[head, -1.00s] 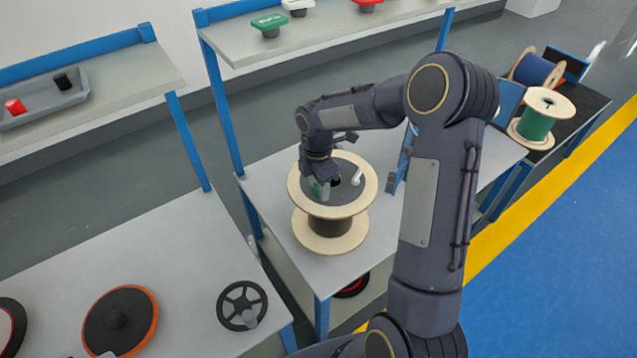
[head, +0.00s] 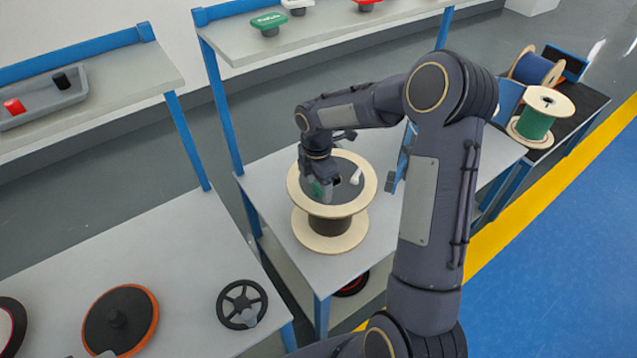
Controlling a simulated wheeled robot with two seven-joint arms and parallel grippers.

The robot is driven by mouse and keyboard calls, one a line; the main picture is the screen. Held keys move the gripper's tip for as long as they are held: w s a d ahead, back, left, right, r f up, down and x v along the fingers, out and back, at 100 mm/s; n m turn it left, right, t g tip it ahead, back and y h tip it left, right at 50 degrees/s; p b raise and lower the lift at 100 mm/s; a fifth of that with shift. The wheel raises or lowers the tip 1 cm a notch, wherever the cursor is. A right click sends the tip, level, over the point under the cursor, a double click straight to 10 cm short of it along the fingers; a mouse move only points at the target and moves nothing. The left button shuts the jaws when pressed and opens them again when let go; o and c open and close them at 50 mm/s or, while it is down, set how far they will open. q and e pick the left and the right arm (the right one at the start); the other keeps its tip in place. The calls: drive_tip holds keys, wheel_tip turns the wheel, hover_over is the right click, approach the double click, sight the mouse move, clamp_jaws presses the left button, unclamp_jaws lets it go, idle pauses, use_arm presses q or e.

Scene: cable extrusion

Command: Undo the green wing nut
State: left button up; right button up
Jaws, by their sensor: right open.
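The green wing nut (head: 318,188) shows as a small green patch at the left of the dark disc on top of a wooden cable spool (head: 331,228). My right gripper (head: 328,190) points down over the spool, right at the wing nut. It is open, and its fingers partly hide the nut. I cannot tell whether the fingers touch it. A small white piece (head: 356,178) stands on the disc to the right of the gripper. My left gripper is not in view.
The spool stands on a grey table (head: 275,200) with blue legs. A black handwheel (head: 242,304) and an orange-rimmed disc (head: 120,320) lie on the near left table. A green spool (head: 537,118) and a blue spool (head: 536,68) stand at the right. Shelves are behind.

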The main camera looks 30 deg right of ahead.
sight(318, 187)
drive_tip(key=shift+w+r, duration=0.2)
drive_tip(key=shift+r, duration=3.75)
